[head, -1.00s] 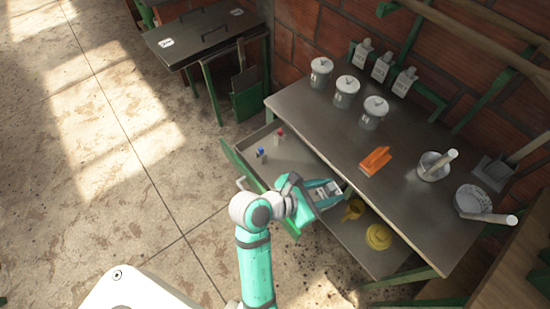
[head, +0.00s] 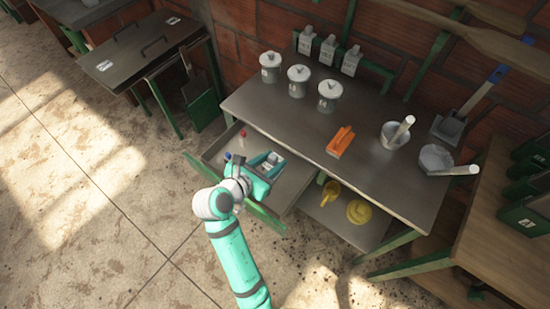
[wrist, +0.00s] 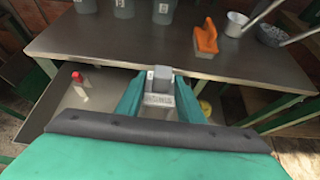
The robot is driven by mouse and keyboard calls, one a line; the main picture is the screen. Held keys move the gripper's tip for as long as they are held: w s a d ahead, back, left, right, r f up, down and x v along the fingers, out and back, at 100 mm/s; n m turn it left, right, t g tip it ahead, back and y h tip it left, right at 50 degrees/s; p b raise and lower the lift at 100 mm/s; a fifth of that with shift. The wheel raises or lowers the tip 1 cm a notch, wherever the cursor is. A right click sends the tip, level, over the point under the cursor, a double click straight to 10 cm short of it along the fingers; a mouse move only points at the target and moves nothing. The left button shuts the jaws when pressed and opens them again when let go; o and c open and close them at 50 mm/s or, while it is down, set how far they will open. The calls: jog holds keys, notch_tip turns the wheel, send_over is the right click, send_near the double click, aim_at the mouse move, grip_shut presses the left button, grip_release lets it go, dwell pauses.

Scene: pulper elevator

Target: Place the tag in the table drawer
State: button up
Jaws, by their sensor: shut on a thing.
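My gripper (head: 270,163) is shut on a grey tag with a pale lettered face (wrist: 159,84), seen between the fingers in the wrist view. The table drawer (head: 296,184) is pulled open under the metal table (head: 377,160). In the head view my gripper and the tag appear over the open drawer, near the table's front edge. I cannot tell their exact height above the drawer floor. My gripper and arm hide part of the drawer and its green front (head: 262,217).
A red-capped bottle (head: 242,136) and a blue-capped one (head: 228,157) stand in the drawer's left part. An orange brush (head: 341,141), lidded canisters (head: 299,78) and a metal mug (head: 393,135) stand on the table. Similar tags (head: 328,49) hang behind. Yellow items (head: 360,211) lie on the lower shelf.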

jog(key=shift+w+d+f, duration=0.25)
jog(key=shift+w+f, duration=0.85)
jog(key=shift+f, duration=0.55)
jog(key=shift+w+d+f, duration=0.2)
jog(key=shift+w+f, duration=0.95)
jog(key=shift+f, duration=0.45)
jog(key=shift+w+d+f, duration=0.25)
jog(key=shift+w+f, duration=0.85)
jog(key=shift+f, duration=0.55)
jog(key=shift+f, duration=0.1)
jog(key=o, duration=1.1)
jog(key=shift+c, duration=0.2)
jog(key=v, duration=1.2)
